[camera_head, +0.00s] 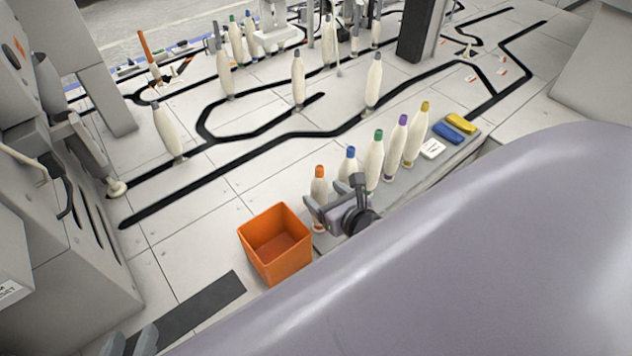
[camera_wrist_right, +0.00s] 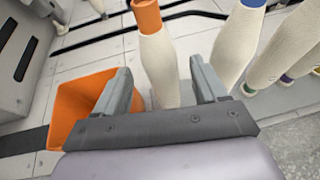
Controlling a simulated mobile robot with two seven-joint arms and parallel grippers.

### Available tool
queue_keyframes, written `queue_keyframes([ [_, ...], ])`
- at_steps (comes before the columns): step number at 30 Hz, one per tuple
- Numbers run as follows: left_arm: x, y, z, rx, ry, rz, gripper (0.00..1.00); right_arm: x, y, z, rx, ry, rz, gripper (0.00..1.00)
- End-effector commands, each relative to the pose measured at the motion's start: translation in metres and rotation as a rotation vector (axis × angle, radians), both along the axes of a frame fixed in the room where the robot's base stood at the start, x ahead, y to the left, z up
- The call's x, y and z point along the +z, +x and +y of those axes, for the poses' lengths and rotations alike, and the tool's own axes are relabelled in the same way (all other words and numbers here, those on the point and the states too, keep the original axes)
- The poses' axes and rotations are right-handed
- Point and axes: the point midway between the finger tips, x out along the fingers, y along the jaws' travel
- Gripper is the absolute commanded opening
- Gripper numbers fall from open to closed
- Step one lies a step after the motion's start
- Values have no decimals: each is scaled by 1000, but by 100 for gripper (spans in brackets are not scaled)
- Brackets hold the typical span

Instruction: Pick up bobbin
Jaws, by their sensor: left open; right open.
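A row of cream bobbins with coloured tops stands upright on a grey ledge. The orange-topped bobbin (camera_head: 319,186) is at the near end, beside the blue-topped bobbin (camera_head: 347,165). Beyond are the green-topped (camera_head: 374,160), purple-topped (camera_head: 397,145) and yellow-topped (camera_head: 417,132) bobbins. My right gripper (camera_head: 333,196) is open at the orange-topped bobbin. In the right wrist view, the orange-topped bobbin (camera_wrist_right: 158,60) stands between and beyond the open fingers (camera_wrist_right: 160,85); contact cannot be told. My left gripper (camera_head: 130,343) shows only its fingertips at the bottom left, open and empty.
An orange open box (camera_head: 275,240) sits left of my right gripper and looks empty. White, blue and yellow blocks (camera_head: 447,134) lie at the ledge's far end. Other bobbins stand on the tiled floor with black tracks. A grey machine (camera_head: 45,200) is at the left.

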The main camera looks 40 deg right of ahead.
Motion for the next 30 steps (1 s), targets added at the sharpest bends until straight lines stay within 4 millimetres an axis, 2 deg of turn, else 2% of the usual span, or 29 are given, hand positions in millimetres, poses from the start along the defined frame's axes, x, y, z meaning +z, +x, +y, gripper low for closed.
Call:
queue_keyframes([
  [12,-7,6,-16,-23,-105,3,45,-18,45,-4,-2,4,1,72],
  [21,-6,6,-18,-26,-115,5,45,-17,48,-4,-1,4,2,72],
  [22,-6,6,-18,-26,-115,5,45,-17,48,-4,-1,4,2,65],
  [24,-6,6,-18,-26,-115,5,45,-17,48,-4,-1,4,2,43],
  [27,-6,6,-18,-26,-114,5,45,-17,48,-4,-2,4,2,15],
  [30,-6,6,-18,-25,-114,4,45,-17,48,-4,-1,4,1,15],
])
